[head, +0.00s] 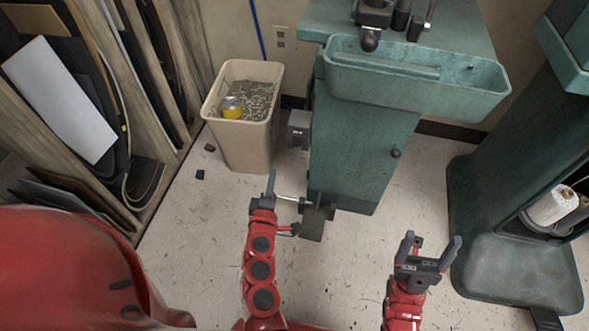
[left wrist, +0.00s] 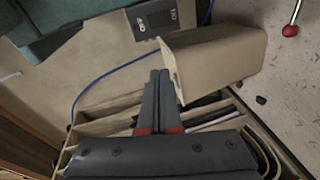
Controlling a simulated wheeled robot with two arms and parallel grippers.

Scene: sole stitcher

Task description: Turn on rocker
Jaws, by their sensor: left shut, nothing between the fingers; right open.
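A small dark grey switch box (head: 299,130) is mounted on the left side of the green machine cabinet (head: 362,150). In the left wrist view the box (left wrist: 153,18) shows at the top, with pale lettering beside a dark rocker (left wrist: 160,20). I cannot tell which way the rocker is tipped. My left gripper (head: 271,177) is shut and empty, below and left of the box in the head view and apart from it. Its closed fingers (left wrist: 159,75) point toward the box in the wrist view. My right gripper (head: 430,246) is open and empty at the lower right.
A beige bin (head: 238,150) with scraps and a yellow can stands left of the cabinet, close to the switch box. A red-knobbed rod (left wrist: 290,28) is at the wrist view's upper right. A rack (head: 150,80) with sheets lines the left. A green machine base (head: 520,270) stands right.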

